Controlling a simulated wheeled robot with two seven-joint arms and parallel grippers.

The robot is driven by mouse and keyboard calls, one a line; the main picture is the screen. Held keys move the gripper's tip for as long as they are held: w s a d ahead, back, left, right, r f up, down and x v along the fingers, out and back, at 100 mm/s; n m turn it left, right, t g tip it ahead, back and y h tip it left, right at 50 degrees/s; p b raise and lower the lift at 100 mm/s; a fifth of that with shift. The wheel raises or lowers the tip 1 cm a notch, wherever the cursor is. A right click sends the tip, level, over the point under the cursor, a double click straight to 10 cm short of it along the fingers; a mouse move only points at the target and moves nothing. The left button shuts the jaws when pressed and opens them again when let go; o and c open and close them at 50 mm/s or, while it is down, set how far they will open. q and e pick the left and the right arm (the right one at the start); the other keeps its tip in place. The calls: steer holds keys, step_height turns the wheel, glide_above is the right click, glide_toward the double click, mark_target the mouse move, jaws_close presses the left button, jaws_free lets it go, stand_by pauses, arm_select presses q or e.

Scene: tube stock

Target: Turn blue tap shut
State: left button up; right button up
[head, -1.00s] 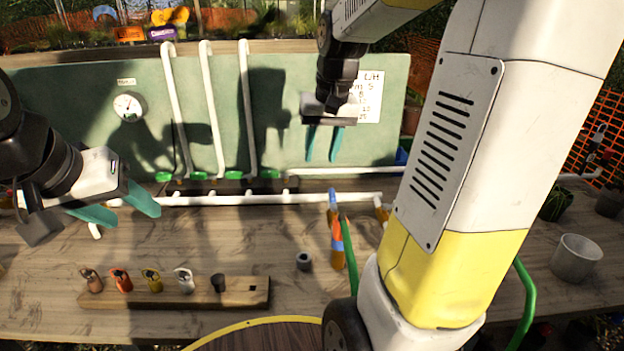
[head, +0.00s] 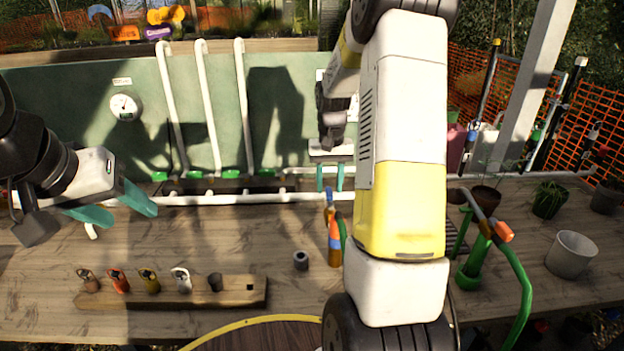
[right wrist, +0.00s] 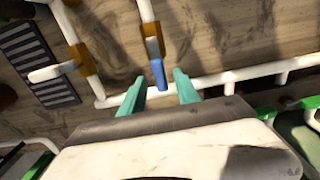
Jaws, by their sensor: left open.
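The blue tap lever (right wrist: 158,73) sits on an orange-brown valve body (right wrist: 152,42) on a white pipe. In the right wrist view the lever lies roughly in line with that pipe. In the head view the blue lever (head: 329,198) shows just below my right gripper (head: 330,178). My right gripper is open, its two teal fingers apart, one on each side of the lever's end in the wrist view; I see no contact. My left gripper (head: 114,206) is open and empty over the left of the table.
A second valve (right wrist: 80,58) with a white lever stands beside the blue one. A white pipe (head: 230,198) runs along the green panel (head: 290,100). A wooden rack (head: 235,291) with several clips and a grey ring (head: 301,260) lie in front. Pots stand at right.

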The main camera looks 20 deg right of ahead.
steer(key=shift+f, duration=0.6)
steer(key=shift+c, duration=0.2)
jaws_close()
stand_by(0.9)
